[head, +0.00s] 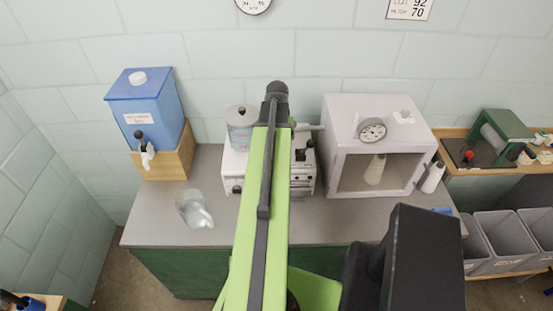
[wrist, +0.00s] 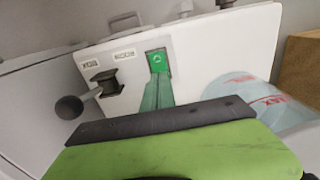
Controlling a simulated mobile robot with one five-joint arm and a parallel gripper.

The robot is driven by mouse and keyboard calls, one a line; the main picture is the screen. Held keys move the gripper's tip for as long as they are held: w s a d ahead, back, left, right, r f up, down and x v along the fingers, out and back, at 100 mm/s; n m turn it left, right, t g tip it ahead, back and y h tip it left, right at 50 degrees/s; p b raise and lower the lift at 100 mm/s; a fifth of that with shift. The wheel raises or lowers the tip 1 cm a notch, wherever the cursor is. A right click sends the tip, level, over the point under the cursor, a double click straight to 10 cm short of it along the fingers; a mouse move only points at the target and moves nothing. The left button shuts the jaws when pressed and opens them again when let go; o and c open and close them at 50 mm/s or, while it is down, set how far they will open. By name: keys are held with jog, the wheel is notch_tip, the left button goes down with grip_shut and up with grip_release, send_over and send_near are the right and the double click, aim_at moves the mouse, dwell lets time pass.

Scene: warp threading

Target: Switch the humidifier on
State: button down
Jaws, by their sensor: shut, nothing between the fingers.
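The humidifier is a white box (head: 232,172) on the grey counter, with a clear bluish tank (head: 241,122) at its left. My green arm hides its middle in the head view. In the wrist view its white panel (wrist: 125,108) fills the middle, with the tank (wrist: 245,93) at the right.
A blue water dispenser (head: 147,98) on a wooden stand and a clear jug (head: 194,209) are to the left. A white cabinet (head: 348,119) with a dial stands close on the right. Grey bins (head: 497,240) are at the far right.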

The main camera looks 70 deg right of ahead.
jog(key=shift+f+b, duration=0.75)
jog(key=shift+f, duration=0.1)
notch_tip(320, 180, up, 7)
jog(key=p, duration=0.7)
jog(key=shift+r, duration=0.15)
dwell(0.3)
